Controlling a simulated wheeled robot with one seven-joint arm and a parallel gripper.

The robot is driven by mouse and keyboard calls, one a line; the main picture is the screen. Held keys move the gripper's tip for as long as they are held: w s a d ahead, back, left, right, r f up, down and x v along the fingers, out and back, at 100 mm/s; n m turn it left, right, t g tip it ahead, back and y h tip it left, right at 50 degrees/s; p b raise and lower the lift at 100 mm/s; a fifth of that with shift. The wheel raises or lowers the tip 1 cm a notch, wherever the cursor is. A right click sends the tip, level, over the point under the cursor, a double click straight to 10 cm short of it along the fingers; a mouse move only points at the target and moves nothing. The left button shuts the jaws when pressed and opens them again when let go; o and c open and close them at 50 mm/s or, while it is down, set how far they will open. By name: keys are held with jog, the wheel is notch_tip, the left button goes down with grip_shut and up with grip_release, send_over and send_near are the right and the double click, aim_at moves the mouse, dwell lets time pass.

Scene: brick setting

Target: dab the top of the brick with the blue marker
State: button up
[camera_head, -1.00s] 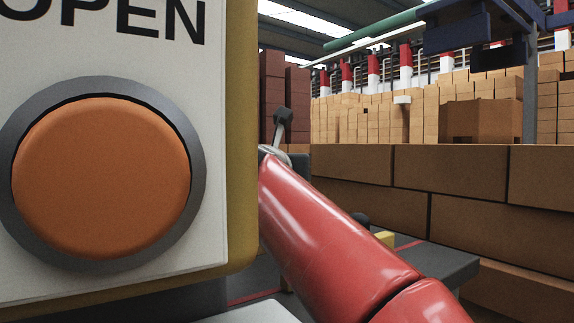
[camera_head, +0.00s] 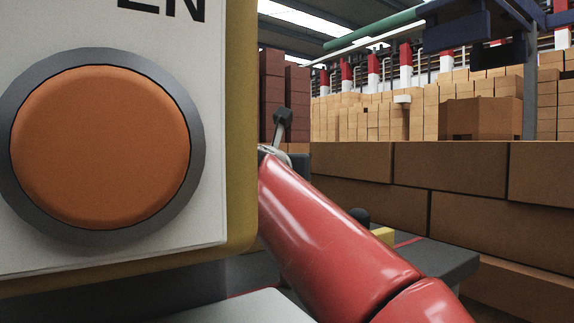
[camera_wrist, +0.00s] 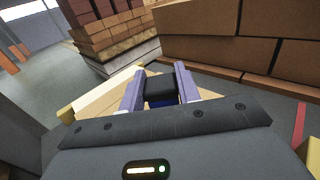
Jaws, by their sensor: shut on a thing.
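In the wrist view my gripper (camera_wrist: 159,88) has its two purple-blue fingers closed on either side of a dark cylinder with some blue below it, seemingly the blue marker (camera_wrist: 160,79). The marker's tip is hidden. A pale tan surface (camera_wrist: 98,103) shows behind and beside the fingers; I cannot tell whether it is the task's brick or whether the marker touches it. In the head view the gripper and the marker do not show clearly.
A panel (camera_head: 215,170) with a big orange button (camera_head: 100,147) fills the left of the head view, very close. A grey bench (camera_head: 445,262) bears a small yellow block (camera_head: 383,236). Large brown blocks (camera_head: 470,170) form a wall behind. A brick stack (camera_wrist: 110,30) stands beyond the gripper.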

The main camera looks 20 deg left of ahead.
notch_tip(320, 180, up, 7)
jog(key=p, duration=0.7)
dwell(1.1)
